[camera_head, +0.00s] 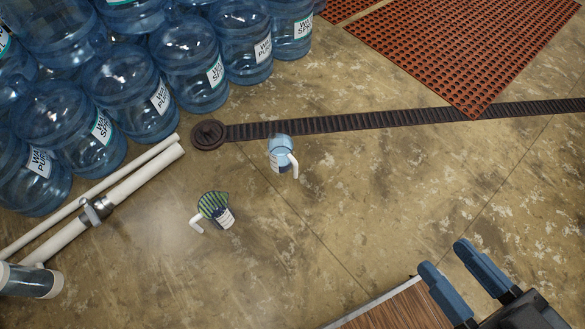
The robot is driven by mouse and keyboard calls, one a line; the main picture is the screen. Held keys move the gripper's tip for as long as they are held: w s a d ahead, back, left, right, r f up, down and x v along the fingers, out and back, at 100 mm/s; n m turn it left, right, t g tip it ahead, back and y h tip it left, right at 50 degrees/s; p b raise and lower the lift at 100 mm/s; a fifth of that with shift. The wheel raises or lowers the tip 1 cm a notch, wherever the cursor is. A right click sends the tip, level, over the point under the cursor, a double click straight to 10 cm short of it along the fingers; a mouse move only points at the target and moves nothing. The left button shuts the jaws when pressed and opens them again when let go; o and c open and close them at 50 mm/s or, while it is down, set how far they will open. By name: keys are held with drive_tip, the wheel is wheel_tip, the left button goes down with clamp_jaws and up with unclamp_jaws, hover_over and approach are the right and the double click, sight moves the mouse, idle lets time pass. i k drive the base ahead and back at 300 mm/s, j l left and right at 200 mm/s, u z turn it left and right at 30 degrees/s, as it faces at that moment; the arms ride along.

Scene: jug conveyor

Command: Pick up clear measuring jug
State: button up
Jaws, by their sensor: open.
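A clear measuring jug (281,153) with a bluish see-through body and a white handle sits on the concrete floor near the middle of the view. A second small jug (216,209), with green and dark stripes, a dark label and a white handle, sits on the floor to its lower left. My gripper (446,257) is at the lower right with its two blue fingers apart and nothing visible between them. It is well to the lower right of both jugs and touches neither.
Large blue water bottles (190,65) crowd the upper left. White pipes (130,185) lie at the left. A dark drain strip (370,120) crosses behind the clear jug. Red perforated mats (460,50) lie upper right. A brown wooden surface (395,312) is at the bottom. Floor around the jugs is clear.

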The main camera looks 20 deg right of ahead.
sight(280, 146)
drive_tip(key=k, duration=0.1)
drive_tip(key=i+j+u, duration=0.1)
drive_tip(key=i+j, duration=0.15)
drive_tip(key=i, duration=0.2)
drive_tip(key=i+j, duration=0.2)
drive_tip(key=i, duration=0.2)
drive_tip(key=i+j+u, duration=0.15)
drive_tip(key=i, duration=0.3)
